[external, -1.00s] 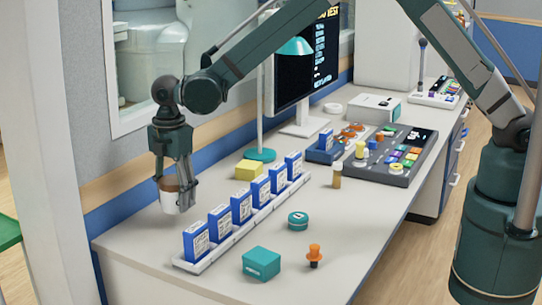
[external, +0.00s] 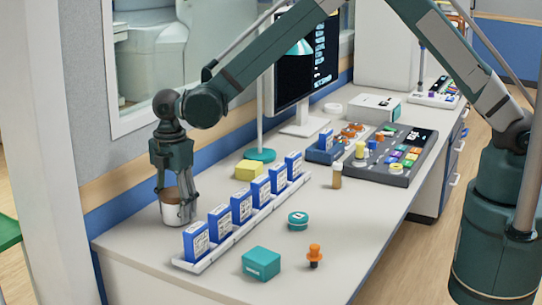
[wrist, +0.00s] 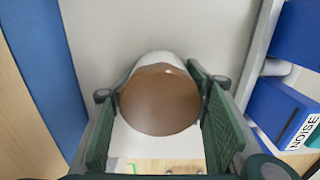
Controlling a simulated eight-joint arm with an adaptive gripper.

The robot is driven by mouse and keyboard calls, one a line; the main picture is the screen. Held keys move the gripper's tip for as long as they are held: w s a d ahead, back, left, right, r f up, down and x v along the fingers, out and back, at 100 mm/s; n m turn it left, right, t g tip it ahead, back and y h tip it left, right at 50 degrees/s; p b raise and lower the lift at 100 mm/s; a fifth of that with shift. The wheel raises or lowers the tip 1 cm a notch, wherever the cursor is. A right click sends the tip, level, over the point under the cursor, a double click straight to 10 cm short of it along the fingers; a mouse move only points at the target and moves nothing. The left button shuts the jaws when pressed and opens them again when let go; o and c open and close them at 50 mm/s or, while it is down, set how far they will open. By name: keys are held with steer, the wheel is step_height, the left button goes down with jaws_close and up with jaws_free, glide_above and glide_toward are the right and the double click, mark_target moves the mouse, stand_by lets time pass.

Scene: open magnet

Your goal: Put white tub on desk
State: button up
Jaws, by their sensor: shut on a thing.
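The white tub (external: 175,214), with a brown top, is upright at the far left end of the desk (external: 370,215). Its base is at or very near the desk surface; I cannot tell whether it touches. My gripper (external: 178,197) points down and is shut on the tub, with a finger on each side. In the wrist view the tub's round brown top (wrist: 160,100) lies between the two green finger pads of my gripper (wrist: 160,118), with its white side showing above.
A white rack of blue boxes (external: 240,208) stands close to the right of the tub. A teal box (external: 261,263), an orange peg (external: 314,255) and a teal round tin (external: 298,220) lie nearer the front. The blue-banded wall (external: 130,205) is close behind.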

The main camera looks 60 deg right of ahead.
steer(key=shift+f, duration=0.2)
steer(key=o, duration=0.9)
steer(key=shift+r, duration=0.15)
step_height(320, 180, up, 12)
steer(key=shift+r+p, duration=0.1)
steer(key=shift+p, duration=0.7)
